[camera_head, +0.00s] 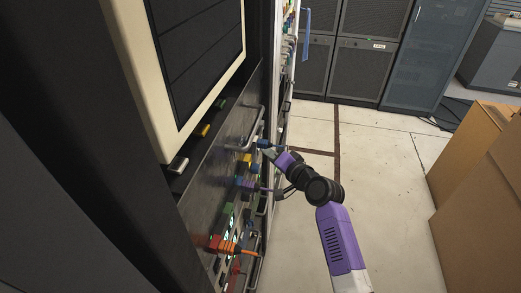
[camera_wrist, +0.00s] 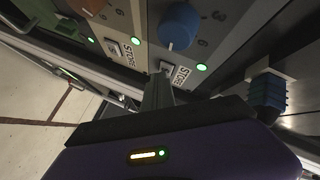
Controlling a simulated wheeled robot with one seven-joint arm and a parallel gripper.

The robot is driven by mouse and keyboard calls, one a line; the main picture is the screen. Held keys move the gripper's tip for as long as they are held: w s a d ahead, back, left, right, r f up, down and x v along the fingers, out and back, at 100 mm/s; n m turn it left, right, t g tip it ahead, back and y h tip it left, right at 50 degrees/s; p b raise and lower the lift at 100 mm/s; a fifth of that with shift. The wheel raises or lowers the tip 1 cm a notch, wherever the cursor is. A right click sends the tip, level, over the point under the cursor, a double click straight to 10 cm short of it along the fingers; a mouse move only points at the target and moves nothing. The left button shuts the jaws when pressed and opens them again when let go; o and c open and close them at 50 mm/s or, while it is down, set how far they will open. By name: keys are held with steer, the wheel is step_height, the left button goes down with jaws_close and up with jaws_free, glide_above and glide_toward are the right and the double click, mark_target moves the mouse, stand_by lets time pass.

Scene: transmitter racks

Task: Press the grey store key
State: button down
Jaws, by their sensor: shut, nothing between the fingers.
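Two panel sections labelled STORE show in the wrist view, each with a small key beside its label. The other store key (camera_wrist: 127,57) is to the left, under a brown-orange knob (camera_wrist: 92,6). My gripper (camera_wrist: 159,82) is shut and empty, pointing at the nearer key; I cannot tell whether it touches it. In the head view my gripper (camera_head: 264,146) is against the rack front, and the keys are too small to make out.
Green lamps (camera_wrist: 201,67) glow by the labels. A blue connector (camera_wrist: 267,92) juts out close to the right of my gripper. In the head view a rack handle (camera_head: 255,130) and orange-red plugs (camera_head: 224,245) stick out from the panel. Open floor (camera_head: 390,200) lies right; brown boxes (camera_head: 470,200) stand beyond.

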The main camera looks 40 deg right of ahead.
steer(key=shift+s+d, duration=0.4)
steer(key=shift+s, duration=0.2)
steer(key=s+d, duration=0.1)
steer(key=s, duration=0.1)
steer(key=s+d+b, duration=0.1)
steer(key=s+d, duration=0.1)
stand_by(0.5)
stand_by(0.7)
